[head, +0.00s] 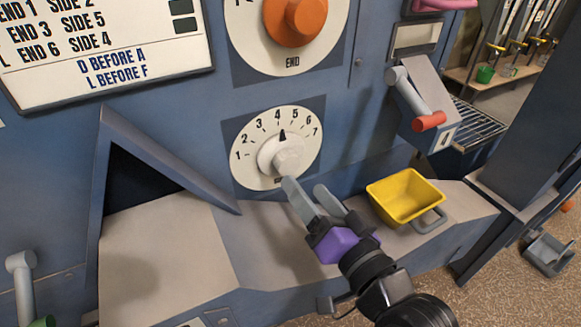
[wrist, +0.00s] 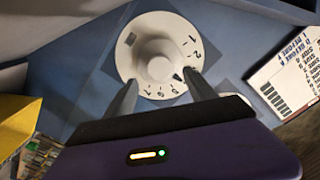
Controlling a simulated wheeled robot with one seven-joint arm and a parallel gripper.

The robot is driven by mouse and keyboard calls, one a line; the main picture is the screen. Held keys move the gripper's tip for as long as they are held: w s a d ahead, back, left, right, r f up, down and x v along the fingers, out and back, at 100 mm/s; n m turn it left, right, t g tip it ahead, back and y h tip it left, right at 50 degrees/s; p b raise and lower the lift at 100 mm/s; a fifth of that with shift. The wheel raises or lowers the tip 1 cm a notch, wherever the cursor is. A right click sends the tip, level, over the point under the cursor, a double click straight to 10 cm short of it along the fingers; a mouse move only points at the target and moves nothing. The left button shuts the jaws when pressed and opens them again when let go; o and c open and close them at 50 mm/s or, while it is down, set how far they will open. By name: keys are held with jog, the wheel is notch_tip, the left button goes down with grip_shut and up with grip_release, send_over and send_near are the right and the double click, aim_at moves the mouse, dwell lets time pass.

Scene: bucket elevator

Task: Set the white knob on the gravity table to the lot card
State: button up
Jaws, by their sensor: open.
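The white knob (head: 287,161) sits on a round white dial (head: 248,172) numbered 1 to 7. Its black pointer is upward, around 4 to 5; I cannot tell the exact mark. The knob also shows in the wrist view (wrist: 158,68). My gripper (head: 303,187) is open and empty, just in front of and below the knob. In the wrist view its fingers (wrist: 157,92) show either side of the knob's near edge; contact is unclear. The lot card (head: 105,45) at upper left reads END 1 SIDE 2, END 3 SIDE 5, END 6 SIDE 4; its row letters are mostly cut off.
An orange knob (head: 296,20) on a dial marked END is above. A yellow scoop-like bin (head: 405,197) stands on the ledge right of my gripper. A red-handled lever (head: 428,121) juts out at right. A sloping grey chute (head: 160,250) lies at left.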

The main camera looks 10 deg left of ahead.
aim_at(291, 166)
jog(key=shift+p+x, duration=0.65)
jog(key=shift+x, duration=2.95)
jog(key=c, duration=1.4)
